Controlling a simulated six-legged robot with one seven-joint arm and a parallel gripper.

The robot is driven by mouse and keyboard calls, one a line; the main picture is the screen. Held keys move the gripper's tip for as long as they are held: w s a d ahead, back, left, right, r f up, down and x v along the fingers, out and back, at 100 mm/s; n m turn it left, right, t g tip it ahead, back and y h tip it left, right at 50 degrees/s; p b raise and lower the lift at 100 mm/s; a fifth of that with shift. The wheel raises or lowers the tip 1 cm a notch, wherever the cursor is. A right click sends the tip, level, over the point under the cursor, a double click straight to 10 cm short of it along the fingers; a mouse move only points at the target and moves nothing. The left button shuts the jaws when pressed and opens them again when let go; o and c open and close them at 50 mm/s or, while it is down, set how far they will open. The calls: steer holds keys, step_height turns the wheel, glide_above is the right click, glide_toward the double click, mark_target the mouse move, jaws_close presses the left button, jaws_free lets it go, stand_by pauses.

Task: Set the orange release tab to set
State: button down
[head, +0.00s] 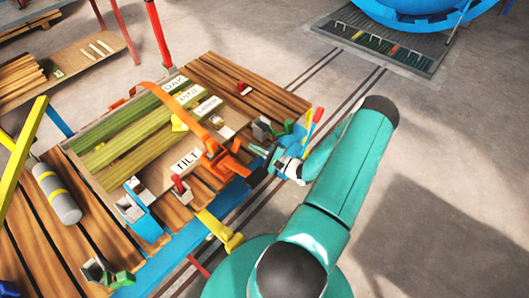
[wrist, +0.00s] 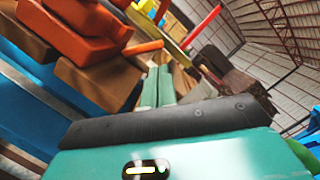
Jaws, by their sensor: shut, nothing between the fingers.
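An orange ratchet buckle (head: 222,157) sits at the front edge of the wooden cart, on an orange strap (head: 178,98) that crosses the green-tinted boards. I cannot tell for sure which part of it is the release tab. In the wrist view, large orange blocks (wrist: 75,38) of the buckle fill the upper left, and a thin orange bar (wrist: 143,47) sticks out to the right. My gripper (head: 257,150) is shut and empty, just right of the buckle; a small gap seems to lie between them. Its fingers (wrist: 156,80) also show in the wrist view.
A white TILT label (head: 186,160) lies left of the buckle. A red-topped clamp (head: 180,188), green clamp (head: 280,131) and upright coloured levers (head: 313,122) stand nearby. A yellow bracket (head: 220,230) juts from the blue cart edge. Floor to the right is clear.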

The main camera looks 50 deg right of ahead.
mark_target(236, 145)
steer(key=shift+x, duration=1.85)
steer(key=shift+a+r+n, duration=0.2)
steer(key=shift+r+n, duration=0.15)
steer(key=shift+n, duration=0.35)
steer(key=shift+a+r, duration=0.55)
steer(key=shift+r, duration=0.05)
steer(key=shift+s+d, duration=0.1)
steer(key=shift+s, duration=0.1)
